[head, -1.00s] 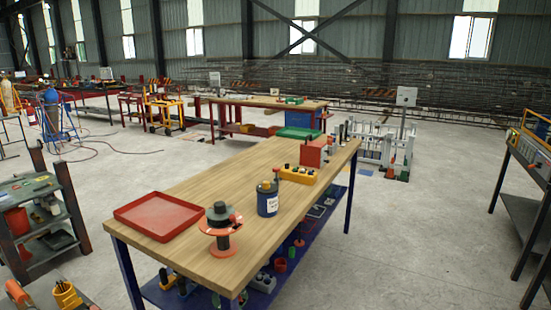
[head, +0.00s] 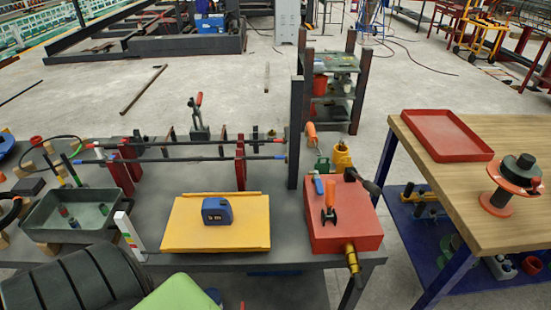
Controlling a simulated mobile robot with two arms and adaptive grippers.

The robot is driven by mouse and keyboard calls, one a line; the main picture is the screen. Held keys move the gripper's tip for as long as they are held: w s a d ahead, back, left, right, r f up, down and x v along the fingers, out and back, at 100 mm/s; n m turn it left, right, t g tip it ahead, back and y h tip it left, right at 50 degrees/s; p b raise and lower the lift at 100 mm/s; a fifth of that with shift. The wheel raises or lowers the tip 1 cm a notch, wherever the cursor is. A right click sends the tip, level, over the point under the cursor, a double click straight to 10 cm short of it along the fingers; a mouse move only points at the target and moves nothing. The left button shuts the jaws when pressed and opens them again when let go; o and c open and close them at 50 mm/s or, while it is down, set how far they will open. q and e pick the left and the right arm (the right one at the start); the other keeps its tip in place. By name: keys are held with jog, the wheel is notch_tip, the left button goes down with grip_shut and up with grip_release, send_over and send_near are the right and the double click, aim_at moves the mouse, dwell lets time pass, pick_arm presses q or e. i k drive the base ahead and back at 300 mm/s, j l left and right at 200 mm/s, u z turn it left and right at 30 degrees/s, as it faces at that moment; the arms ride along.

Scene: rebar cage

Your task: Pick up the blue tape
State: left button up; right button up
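A blue tape measure (head: 217,211) with a dark label on its face stands on a yellow board (head: 183,232). The board lies on the grey workbench (head: 288,247) near its front edge, in the lower middle of the head view. The tape measure is fully visible and nothing touches it from above. Neither of my grippers shows in the head view.
A red box (head: 348,238) with tools on top stands right of the yellow board. A dark post (head: 295,135) rises behind them. A grey bin (head: 78,212) sits to the left. Rods on red stands (head: 240,165) span behind the board. A wooden table (head: 440,188) stands at right.

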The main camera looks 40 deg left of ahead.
aim_at(215, 211)
jog(key=u, duration=1.75)
